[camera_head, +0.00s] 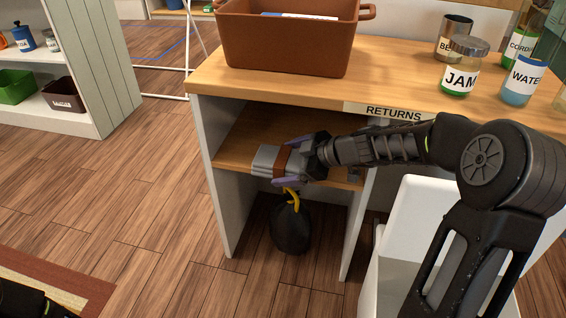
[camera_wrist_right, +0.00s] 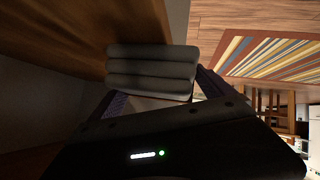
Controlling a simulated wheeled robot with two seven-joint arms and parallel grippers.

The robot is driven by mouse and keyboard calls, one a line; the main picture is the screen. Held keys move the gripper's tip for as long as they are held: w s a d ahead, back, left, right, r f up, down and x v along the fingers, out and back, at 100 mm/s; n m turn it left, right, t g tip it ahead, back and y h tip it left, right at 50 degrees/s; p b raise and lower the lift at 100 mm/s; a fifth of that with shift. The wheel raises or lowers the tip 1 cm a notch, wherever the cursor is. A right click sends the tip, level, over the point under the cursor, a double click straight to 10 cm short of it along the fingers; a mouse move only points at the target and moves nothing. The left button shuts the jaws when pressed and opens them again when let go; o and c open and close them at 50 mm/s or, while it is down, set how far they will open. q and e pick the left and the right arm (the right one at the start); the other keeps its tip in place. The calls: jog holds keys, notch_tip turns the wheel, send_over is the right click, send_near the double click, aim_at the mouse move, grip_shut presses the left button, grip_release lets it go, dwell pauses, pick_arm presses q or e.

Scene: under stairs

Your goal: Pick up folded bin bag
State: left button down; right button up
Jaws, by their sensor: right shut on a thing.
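The folded bin bag (camera_head: 266,159) is a grey, flat folded bundle with a brown band, at the front of the open shelf under the counter. In the right wrist view the folded bin bag (camera_wrist_right: 152,72) shows as a ribbed grey block between the purple-edged fingers. My right gripper (camera_head: 287,163) is shut on it, reaching in from the right. I cannot tell whether the bundle touches the shelf board. My left gripper is not in view; only a dark part of my left arm shows at the lower left corner.
The shelf board (camera_head: 236,147) sits under the wooden counter (camera_head: 300,88), close around the gripper. A black tied bag (camera_head: 291,230) with a yellow tie is below. A brown tub (camera_head: 285,45) and several jars stand on top. A white bin (camera_head: 400,215) is at right.

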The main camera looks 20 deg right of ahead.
jog(key=c, duration=0.3)
jog(key=shift+r, duration=0.15)
jog(key=shift+c, duration=0.2)
